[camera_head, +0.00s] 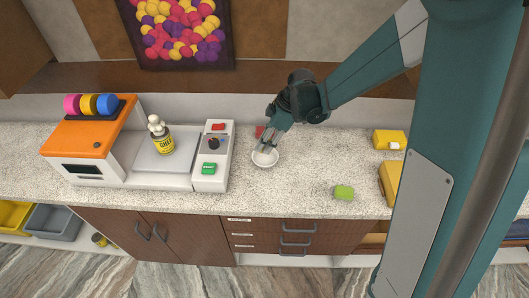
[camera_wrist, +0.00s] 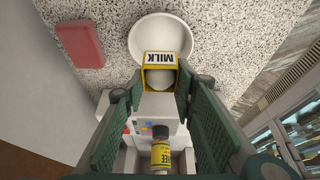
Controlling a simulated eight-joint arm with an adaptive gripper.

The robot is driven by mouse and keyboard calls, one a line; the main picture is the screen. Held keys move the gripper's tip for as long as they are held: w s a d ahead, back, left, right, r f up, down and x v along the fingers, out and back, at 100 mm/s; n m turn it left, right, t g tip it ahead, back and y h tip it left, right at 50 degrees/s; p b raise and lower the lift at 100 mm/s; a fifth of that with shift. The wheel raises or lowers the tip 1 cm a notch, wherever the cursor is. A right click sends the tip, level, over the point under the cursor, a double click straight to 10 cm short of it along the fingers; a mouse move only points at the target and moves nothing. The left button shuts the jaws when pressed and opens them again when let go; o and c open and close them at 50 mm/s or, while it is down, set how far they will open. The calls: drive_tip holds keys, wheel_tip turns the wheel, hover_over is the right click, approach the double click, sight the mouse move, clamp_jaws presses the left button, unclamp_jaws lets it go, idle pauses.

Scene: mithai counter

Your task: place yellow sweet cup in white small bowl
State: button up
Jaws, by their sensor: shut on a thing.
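My gripper (camera_head: 265,148) is shut on a small yellow cup (camera_wrist: 147,60) marked MILK, with a pale filling or inside. In the wrist view the cup sits between my two fingertips (camera_wrist: 160,80). The white small bowl (camera_head: 265,162) is on the counter under my fingertips in the head view. In the wrist view the bowl (camera_wrist: 160,20) shows just beyond the cup, which overlaps its near rim. I cannot tell the height of the cup above the bowl. In the head view my fingers hide most of the cup.
A red block (camera_head: 260,131) lies behind the bowl. A control panel (camera_head: 213,150) and a ghee jar (camera_head: 161,142) on a scale-like plate stand to the left. A green block (camera_head: 344,192) and yellow boxes (camera_head: 389,140) are to the right. Counter between is clear.

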drive_tip(key=shift+f, duration=0.9)
drive_tip(key=shift+f, duration=0.15)
drive_tip(key=shift+f, duration=1.95)
drive_tip(key=shift+f+b, duration=0.2)
drive_tip(key=shift+b, duration=0.1)
drive_tip(key=o, duration=0.6)
drive_tip(key=shift+r+p, duration=0.25)
drive_tip(key=shift+p, duration=0.05)
drive_tip(key=shift+v, duration=6)
